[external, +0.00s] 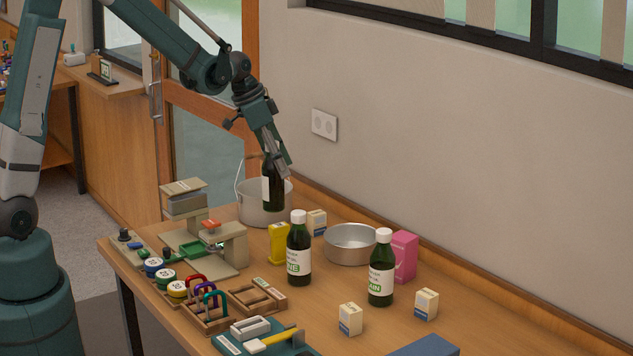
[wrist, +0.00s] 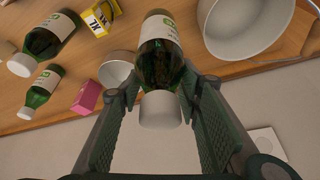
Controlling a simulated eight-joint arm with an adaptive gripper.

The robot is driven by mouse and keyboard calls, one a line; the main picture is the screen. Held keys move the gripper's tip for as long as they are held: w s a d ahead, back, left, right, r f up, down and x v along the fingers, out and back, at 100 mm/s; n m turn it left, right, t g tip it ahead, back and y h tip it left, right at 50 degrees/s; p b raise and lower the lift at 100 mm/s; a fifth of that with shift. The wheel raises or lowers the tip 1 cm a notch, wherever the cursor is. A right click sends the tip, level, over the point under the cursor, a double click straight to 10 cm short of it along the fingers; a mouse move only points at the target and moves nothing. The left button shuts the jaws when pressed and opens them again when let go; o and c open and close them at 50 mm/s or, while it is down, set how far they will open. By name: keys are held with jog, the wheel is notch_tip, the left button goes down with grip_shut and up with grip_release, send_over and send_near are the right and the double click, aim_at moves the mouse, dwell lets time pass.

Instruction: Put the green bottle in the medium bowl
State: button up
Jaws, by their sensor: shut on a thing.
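My gripper (external: 276,168) is shut on a dark green bottle (external: 272,190) with a white label, gripping it near its white cap. The held bottle (wrist: 160,50) hangs roughly upright in the air. In the external view it overlaps the front of a grey pot (external: 252,208) with a wire handle; the wrist view shows that pot (wrist: 247,45) beside it, with the bottle outside. A smaller silver metal bowl (external: 350,248) stands empty further right; it also shows partly behind the bottle in the wrist view (wrist: 115,75). Which vessel is the medium bowl is not certain.
Two similar green bottles (external: 299,255) (external: 381,270) stand upright near the bowl. A yellow pack (external: 279,244), pink box (external: 404,257) and small white cartons (external: 350,319) stand around. A scale-like device (external: 205,240) and padlock tray (external: 205,310) fill the left. The wall is behind.

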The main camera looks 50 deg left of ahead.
jog(key=w+d+p, duration=0.1)
jog(key=w+d, duration=0.5)
jog(key=d, duration=0.3)
jog(key=w+d+p, duration=0.2)
jog(key=w+d, duration=0.4)
jog(key=d, duration=0.3)
jog(key=shift+w+d+r, duration=0.3)
jog(key=shift+w+d, duration=0.05)
notch_tip(320, 180, down, 6)
jog(key=shift+f+p, duration=0.15)
jog(key=shift+p, duration=0.2)
jog(key=shift+f, duration=1.95)
jog(key=o, duration=1.4)
